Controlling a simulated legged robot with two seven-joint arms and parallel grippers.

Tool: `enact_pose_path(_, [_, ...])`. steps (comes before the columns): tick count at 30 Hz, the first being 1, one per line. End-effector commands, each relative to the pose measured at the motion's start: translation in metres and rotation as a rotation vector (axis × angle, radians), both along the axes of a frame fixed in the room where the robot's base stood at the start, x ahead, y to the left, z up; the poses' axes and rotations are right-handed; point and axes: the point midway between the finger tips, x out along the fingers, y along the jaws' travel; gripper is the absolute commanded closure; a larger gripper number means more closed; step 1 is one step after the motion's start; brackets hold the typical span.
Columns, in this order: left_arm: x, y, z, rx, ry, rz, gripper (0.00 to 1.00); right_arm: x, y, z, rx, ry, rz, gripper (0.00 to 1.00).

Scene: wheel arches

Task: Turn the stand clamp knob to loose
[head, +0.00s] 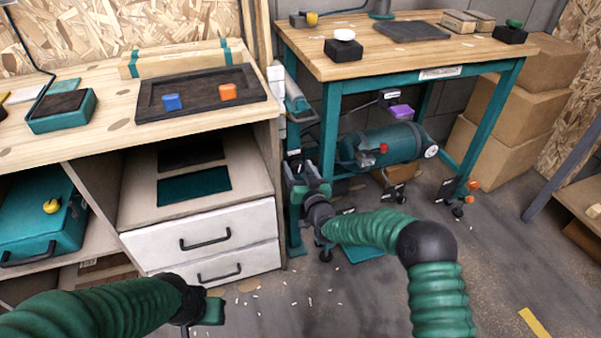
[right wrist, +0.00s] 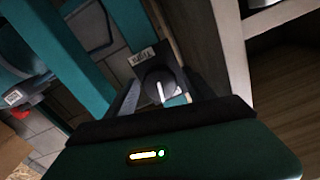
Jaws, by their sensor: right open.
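In the right wrist view, a dark round knob (right wrist: 160,88) with a white pointer line faces the camera. A small pale label (right wrist: 143,56) sits beside it; its lettering is too small to read surely. My right gripper (right wrist: 160,98) is open, its dark fingers on either side of the knob. I cannot tell whether they touch it. In the head view, my right gripper (head: 303,178) is by the teal table's near left leg and hides the knob. My left gripper (head: 210,312) is low at the bottom left, in front of the drawers; its fingers are not clear.
The teal workbench (head: 420,77) stands behind my right gripper, with a green cylindrical machine (head: 385,146) beneath it. The wooden counter (head: 120,112) with white drawers (head: 205,240) is close on the left. Cardboard boxes (head: 550,75) stand at the right. White scraps litter the floor.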

Motion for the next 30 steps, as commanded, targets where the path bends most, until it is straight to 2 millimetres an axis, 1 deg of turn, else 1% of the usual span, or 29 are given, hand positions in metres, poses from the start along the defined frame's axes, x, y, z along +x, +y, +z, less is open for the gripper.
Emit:
enact_pose_path(2, [0.000, 0.000, 0.006, 0.000, 0.000, 0.000, 0.64, -0.005, -0.002, 0.002, -0.002, 0.002, 0.000, 0.38])
enact_pose_path(5, [0.000, 0.000, 0.019, 0.000, 0.000, 0.000, 0.64, -0.022, -0.007, 0.005, -0.002, 0.005, 0.000, 0.38])
enact_pose_path(8, [0.000, 0.000, 0.035, 0.000, 0.000, 0.000, 0.64, -0.048, -0.016, 0.007, -0.002, 0.006, 0.000, 0.38])
enact_pose_path(12, [0.000, 0.000, 0.055, 0.000, 0.000, 0.000, 0.64, -0.088, -0.029, 0.006, -0.001, 0.006, 0.000, 0.38])
enact_pose_path(15, [0.000, 0.000, 0.067, 0.000, 0.000, 0.000, 0.64, -0.115, -0.038, 0.005, -0.001, 0.007, 0.000, 0.38])
enact_pose_path(18, [0.000, 0.000, 0.074, 0.000, 0.000, 0.000, 0.64, -0.137, -0.045, 0.003, -0.001, 0.006, 0.000, 0.38])
enact_pose_path(21, [0.000, 0.000, 0.078, 0.000, 0.000, 0.000, 0.64, -0.151, -0.050, 0.000, -0.001, 0.005, -0.001, 0.38])
enact_pose_path(24, [0.000, 0.000, 0.079, 0.000, 0.000, 0.000, 0.64, -0.158, -0.052, -0.001, 0.000, 0.003, 0.000, 0.38])
enact_pose_path(30, [0.000, 0.000, 0.078, 0.000, 0.000, 0.000, 0.64, -0.159, -0.052, -0.002, -0.001, 0.002, -0.001, 0.38])
